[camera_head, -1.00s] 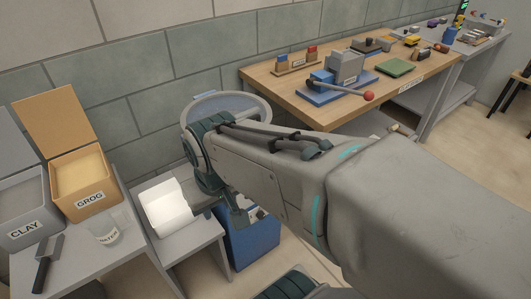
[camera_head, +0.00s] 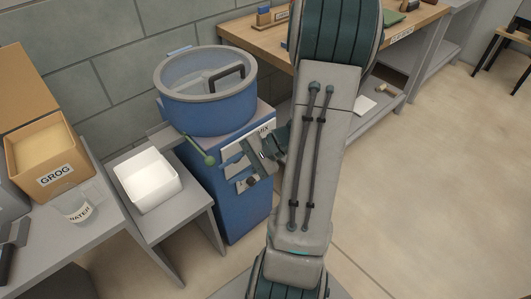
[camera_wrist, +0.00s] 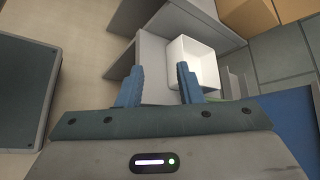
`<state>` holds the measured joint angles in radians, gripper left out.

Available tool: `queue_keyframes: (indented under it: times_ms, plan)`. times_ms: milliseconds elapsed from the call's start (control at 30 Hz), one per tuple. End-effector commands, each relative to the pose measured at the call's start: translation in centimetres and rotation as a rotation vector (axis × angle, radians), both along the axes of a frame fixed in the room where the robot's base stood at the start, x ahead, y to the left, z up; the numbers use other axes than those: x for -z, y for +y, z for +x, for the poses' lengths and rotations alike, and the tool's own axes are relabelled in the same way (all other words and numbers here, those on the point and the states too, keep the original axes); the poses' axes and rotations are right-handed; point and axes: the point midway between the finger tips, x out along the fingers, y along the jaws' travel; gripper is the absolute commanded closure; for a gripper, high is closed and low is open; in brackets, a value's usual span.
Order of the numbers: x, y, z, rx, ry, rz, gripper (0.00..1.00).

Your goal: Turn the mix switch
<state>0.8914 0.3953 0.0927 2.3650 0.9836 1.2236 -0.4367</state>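The blue mixer (camera_head: 228,195) stands in the middle of the head view, with a round tub and a clear lid (camera_head: 208,72). Its front carries a pale panel with a partly hidden label (camera_head: 262,130). My gripper (camera_head: 252,160) is close in front of this panel and covers much of it, so I cannot clearly make out the mix switch or tell whether they touch. In the wrist view, my gripper (camera_wrist: 160,75) is open, its two blue fingers apart with nothing between them. A blue surface, likely the mixer's side, shows at the right there (camera_wrist: 293,115).
A white bin (camera_head: 148,180) sits on a low grey stand (camera_head: 190,210). The GROG box (camera_head: 50,170) and water beaker (camera_head: 76,207) are further left. A wooden workbench (camera_head: 265,38) stands behind. Open floor lies right.

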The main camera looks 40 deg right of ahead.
Motion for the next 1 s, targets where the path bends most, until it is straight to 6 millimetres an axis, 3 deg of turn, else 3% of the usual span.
queue_keyframes:
  times_ms: [33,233,400,500,600,767,1000]
  plan:
    - [2.3,-1.8,0.4,0.100,-0.010,0.072,0.67]
    - [7.9,-9.4,1.4,0.488,-0.108,0.294,0.67]
    - [12.7,-16.2,0.2,0.814,-0.203,0.417,0.67]
    - [15.0,-19.2,-1.0,0.959,-0.248,0.457,0.67]
    - [16.5,-21.1,-2.0,1.061,-0.277,0.479,0.67]
    - [17.4,-22.4,-2.4,1.128,-0.297,0.491,0.67]
    - [17.4,-22.1,0.9,1.128,-0.300,0.491,0.67]
